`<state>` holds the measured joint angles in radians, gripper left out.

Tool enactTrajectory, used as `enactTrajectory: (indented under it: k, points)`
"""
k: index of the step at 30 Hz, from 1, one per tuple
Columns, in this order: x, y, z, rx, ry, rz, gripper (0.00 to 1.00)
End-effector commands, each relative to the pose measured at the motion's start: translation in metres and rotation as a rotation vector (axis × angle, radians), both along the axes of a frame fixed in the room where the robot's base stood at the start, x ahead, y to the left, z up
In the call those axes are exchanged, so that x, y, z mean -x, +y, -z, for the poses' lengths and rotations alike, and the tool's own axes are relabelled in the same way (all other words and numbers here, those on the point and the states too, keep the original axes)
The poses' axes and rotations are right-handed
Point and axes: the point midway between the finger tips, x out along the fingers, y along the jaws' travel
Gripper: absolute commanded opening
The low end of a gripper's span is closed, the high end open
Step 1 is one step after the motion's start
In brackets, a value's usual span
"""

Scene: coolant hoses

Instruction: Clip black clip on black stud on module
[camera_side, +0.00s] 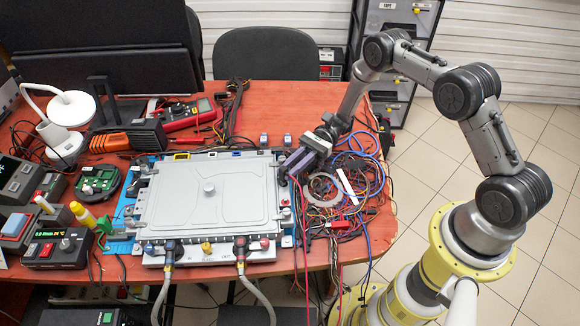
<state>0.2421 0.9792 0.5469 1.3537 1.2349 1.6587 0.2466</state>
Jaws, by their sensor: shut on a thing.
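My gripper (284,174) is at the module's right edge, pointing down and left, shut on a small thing. The jaws mostly hide that thing, so I cannot make out its colour or whether it touches the module. Two grey hoses with dark end fittings, a left one (170,250) and a right one (240,247), meet the module's front edge. I cannot single out the black stud.
Tangled cables and wires (345,185) lie right of the module, close under my gripper. Two small blue-and-grey parts (287,138) stand behind it. A multimeter (190,112), a lamp (62,125) and instruments crowd the left. The red table (305,97) is clear at the back right.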

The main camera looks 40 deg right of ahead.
Motion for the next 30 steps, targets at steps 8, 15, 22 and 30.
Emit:
enactTrajectory:
  k: [8,15,22,30]
  points:
    - [0.0,0.0,-0.0001,0.0,0.0,0.0,0.0]
    - [0.0,0.0,0.0013,0.0,0.0,0.0,0.0]
    - [0.0001,0.0,0.0027,0.0,0.0,0.0,0.26]
    - [-0.0008,0.0001,0.0027,0.001,-0.001,0.002,0.53]
